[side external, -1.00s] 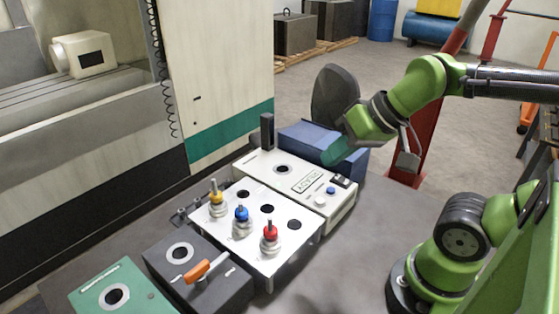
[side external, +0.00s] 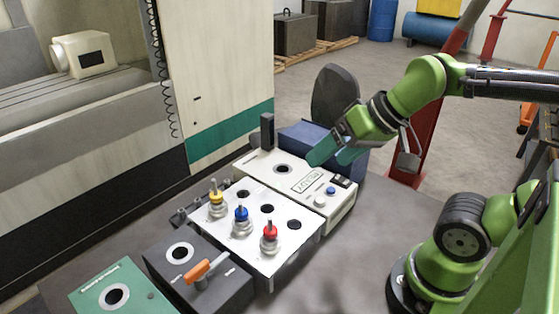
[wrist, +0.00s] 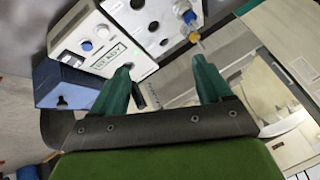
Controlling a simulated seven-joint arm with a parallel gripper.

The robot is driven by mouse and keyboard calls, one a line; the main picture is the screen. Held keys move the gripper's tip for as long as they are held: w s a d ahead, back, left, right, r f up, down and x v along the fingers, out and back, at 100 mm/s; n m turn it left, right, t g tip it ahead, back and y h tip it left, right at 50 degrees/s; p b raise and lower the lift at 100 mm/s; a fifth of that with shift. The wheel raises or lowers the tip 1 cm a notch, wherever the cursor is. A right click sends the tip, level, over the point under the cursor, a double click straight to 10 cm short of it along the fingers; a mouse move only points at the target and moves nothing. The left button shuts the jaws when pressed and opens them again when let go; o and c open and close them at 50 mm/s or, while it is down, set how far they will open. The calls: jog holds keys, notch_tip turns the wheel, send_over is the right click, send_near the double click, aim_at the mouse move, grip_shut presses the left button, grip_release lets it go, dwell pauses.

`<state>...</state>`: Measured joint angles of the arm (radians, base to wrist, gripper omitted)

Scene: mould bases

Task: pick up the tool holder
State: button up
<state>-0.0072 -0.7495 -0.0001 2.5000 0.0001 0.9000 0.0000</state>
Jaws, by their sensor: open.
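Several tool holders stand upright in a white rack (side external: 262,257) with round holes. One has a yellow collar (side external: 216,199), one a blue collar (side external: 241,217) and one a red collar (side external: 270,236). Which of them the task means cannot be told. My gripper (side external: 330,157) is above and behind the rack, near the white box with the READY label. It is apart from all the holders. In the wrist view my gripper (wrist: 166,78) has its two green fingers wide apart with nothing between them. The yellow holder (wrist: 194,37) shows beyond the fingertips, with the blue one near the top edge.
The white READY box (side external: 338,204) stands behind the rack, with a dark upright block (side external: 267,131) and a blue box (side external: 303,135) near it. A dark box with an orange lever (side external: 206,269) and a green plate (side external: 88,294) lie in front. A machine (side external: 220,80) stands left.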

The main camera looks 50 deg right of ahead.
jog(key=a+n+g, duration=0.1)
jog(key=a, duration=0.2)
jog(key=m+g+h, duration=0.2)
jog(key=m+g, duration=0.4)
jog(key=m, duration=1.8)
send_over(270, 230)
notch_tip(270, 230, down, 12)
jog(key=shift+r, duration=0.2)
jog(key=shift+w+d+f, duration=0.1)
jog(key=shift+f, duration=1.3)
jog(key=shift+w+d+f, duration=0.1)
jog(key=shift+f, duration=1.25)
